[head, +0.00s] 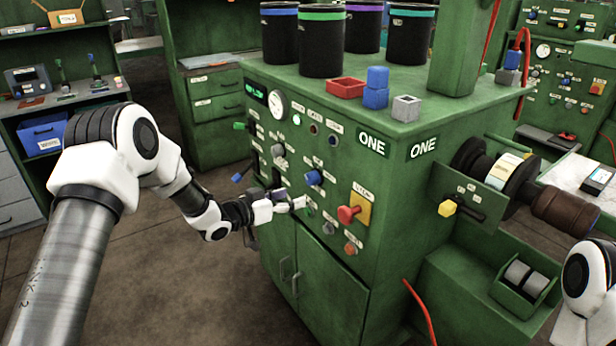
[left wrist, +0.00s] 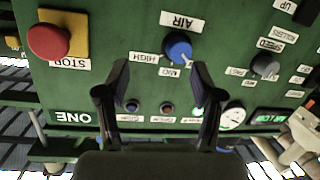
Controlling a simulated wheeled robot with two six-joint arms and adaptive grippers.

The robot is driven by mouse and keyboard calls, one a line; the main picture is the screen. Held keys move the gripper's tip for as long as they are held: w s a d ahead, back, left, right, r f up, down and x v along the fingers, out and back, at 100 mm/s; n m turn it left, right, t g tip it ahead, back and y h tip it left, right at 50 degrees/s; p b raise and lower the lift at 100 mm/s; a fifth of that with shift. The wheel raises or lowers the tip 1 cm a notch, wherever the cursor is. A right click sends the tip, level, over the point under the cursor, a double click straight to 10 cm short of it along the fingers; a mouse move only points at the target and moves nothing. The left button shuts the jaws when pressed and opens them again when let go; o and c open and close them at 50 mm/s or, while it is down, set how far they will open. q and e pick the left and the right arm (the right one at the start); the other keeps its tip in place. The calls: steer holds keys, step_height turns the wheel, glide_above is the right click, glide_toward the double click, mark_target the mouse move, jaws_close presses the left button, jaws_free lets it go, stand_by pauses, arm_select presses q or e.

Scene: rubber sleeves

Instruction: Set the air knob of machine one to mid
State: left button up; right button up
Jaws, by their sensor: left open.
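The blue air knob (head: 313,177) is on the front panel of green machine one (head: 400,245). The left wrist view shows the air knob (left wrist: 177,47) upside down, under its AIR label (left wrist: 183,21), with HIGH and MID labels beside it. I cannot tell for sure which mark it points at. My left gripper (head: 285,204) is in front of the panel, slightly below and left of the knob in the head view. Its fingers (left wrist: 163,85) are open and empty in the left wrist view, with the knob ahead between their tips, apart from them.
A red stop knob (head: 349,214) on a yellow plate sits right of the air knob. A gauge (head: 276,104), small lamps and a grey knob (left wrist: 265,65) share the panel. Black canisters (head: 321,45) and small blocks stand on the machine's top. Floor is clear to the left.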

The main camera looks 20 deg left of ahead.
mark_target(308, 180)
arm_select(q)
steer(key=w+m+h+b, duration=0.1)
steer(key=w+b, duration=0.1)
steer(key=w+a+m+h+b, duration=0.1)
steer(key=b, duration=0.2)
steer(key=w+m+h+b, duration=0.1)
steer(key=w+b, duration=0.1)
steer(key=shift+w+a+f+b, duration=0.15)
steer(key=shift+w+a+b, duration=0.15)
steer(key=shift+w+b, duration=0.1)
steer(key=shift+t, duration=0.3)
steer(key=x, duration=0.4)
steer(key=shift+w+d+f, duration=0.2)
steer(key=shift+w, duration=0.05)
steer(key=shift+w+d, duration=0.2)
steer(key=shift+w, duration=0.05)
arm_select(e)
step_height(308, 180, down, 11)
steer(key=shift+w+a+f, duration=0.15)
steer(key=shift+w+a, duration=0.1)
steer(key=shift+a, duration=0.1)
arm_select(q)
steer(key=shift+c, duration=0.4)
steer(key=c, duration=1.1)
